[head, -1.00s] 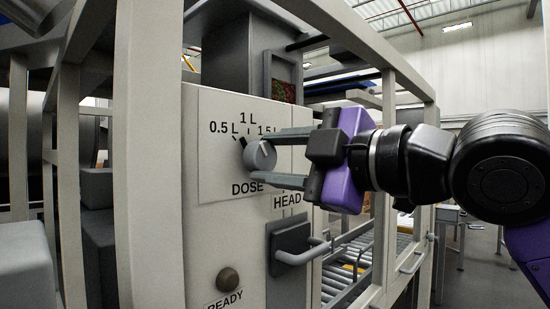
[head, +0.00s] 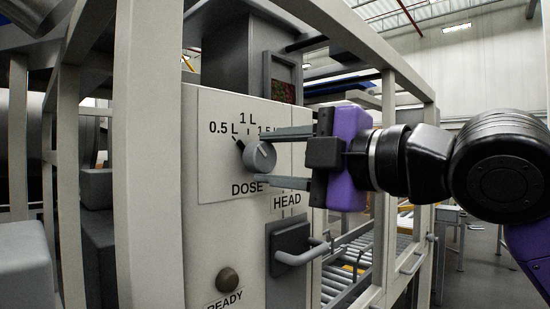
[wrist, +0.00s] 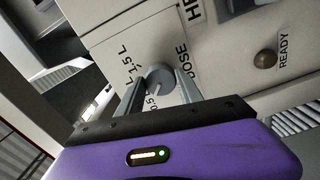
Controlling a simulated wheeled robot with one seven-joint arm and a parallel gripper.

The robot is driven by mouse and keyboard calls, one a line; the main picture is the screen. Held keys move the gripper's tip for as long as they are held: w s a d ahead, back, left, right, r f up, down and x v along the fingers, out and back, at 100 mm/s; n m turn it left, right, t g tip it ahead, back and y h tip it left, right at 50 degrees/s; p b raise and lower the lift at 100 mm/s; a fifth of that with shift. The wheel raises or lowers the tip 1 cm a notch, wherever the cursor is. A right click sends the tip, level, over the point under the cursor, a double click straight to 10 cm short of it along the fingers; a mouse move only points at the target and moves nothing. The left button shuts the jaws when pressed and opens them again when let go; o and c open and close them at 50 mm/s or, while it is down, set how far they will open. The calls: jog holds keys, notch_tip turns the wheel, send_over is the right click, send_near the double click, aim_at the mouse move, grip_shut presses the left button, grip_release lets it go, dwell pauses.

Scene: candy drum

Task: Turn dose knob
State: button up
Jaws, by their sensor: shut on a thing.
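The dose knob (head: 259,156) is a round grey knob on the pale machine panel, above the word DOSE. Around it are the marks 0.5 L, 1 L and 1.5 L. My gripper (head: 262,158) reaches in from the right, with one grey finger above the knob and one below. It is shut on the knob. In the wrist view the knob (wrist: 160,77) sits between the fingertips, and a pale line on its face points toward the 0.5 L side. The 1.5 L mark is partly hidden by the upper finger in the head view.
Below the knob are a grey HEAD handle (head: 302,253) and a round brown READY button (head: 228,280). A pale frame post (head: 145,150) stands left of the panel. A roller conveyor (head: 345,275) lies behind, at the lower right.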

jog(key=o, duration=1.4)
jog(key=shift+f, duration=0.1)
jog(key=b+v, duration=0.1)
jog(key=v, duration=0.6)
jog(key=shift+s+d, duration=0.3)
